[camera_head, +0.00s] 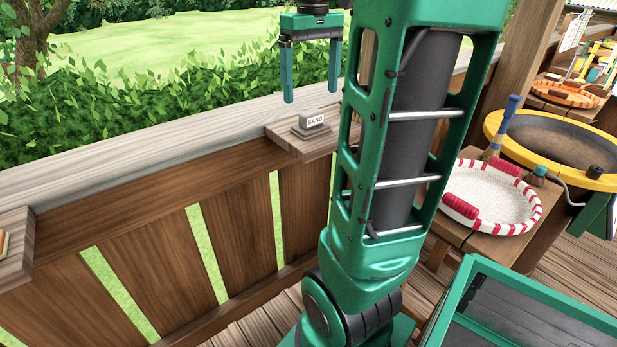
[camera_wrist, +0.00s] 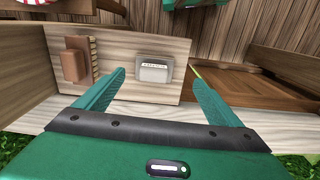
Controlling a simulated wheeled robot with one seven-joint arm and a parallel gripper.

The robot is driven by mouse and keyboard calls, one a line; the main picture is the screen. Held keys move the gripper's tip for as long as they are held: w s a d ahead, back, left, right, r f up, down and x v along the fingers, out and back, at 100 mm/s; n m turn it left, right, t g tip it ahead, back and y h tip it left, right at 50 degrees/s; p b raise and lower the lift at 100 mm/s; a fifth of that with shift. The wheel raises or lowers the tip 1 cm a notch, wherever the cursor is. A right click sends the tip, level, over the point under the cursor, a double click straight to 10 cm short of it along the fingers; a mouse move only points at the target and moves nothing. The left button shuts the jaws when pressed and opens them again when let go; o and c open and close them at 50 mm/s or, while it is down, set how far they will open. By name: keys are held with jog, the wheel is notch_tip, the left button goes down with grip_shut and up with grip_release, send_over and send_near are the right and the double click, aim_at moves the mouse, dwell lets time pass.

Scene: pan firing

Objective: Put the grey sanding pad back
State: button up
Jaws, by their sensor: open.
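A small grey block (camera_head: 312,121) marked "SAND" sits on a darker base, on a wooden shelf (camera_head: 280,142) against the fence rail. It looks like the grey sanding pad. In the wrist view the grey block (camera_wrist: 155,72) lies on the pale shelf board (camera_wrist: 150,44), with a light label along it. My gripper (camera_head: 312,96) is open and empty, fingers pointing down, a little above and behind the block in the head view. In the wrist view its two fingers frame the block without visibly touching it. My arm hides the shelf's right part in the head view.
A brown block and a brush-like piece (camera_wrist: 75,65) lie left on the shelf in the wrist view. In the head view, a white tray with red grips (camera_head: 495,197) and a yellow-rimmed round pan (camera_head: 560,145) stand at right. The fence rail (camera_head: 150,140) runs behind.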

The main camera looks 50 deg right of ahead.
jog(key=s+a+f+m, duration=0.1)
jog(key=s+a+f, duration=0.5)
jog(key=f, duration=0.3)
jog(key=s+a+f+m, duration=0.2)
jog(key=s+a+f, duration=0.5)
jog(key=a+f, duration=0.2)
jog(key=shift+a+f, duration=0.25)
jog(key=shift+f, duration=0.2)
jog(key=shift+w+f, duration=0.2)
jog(key=shift+w, duration=0.4)
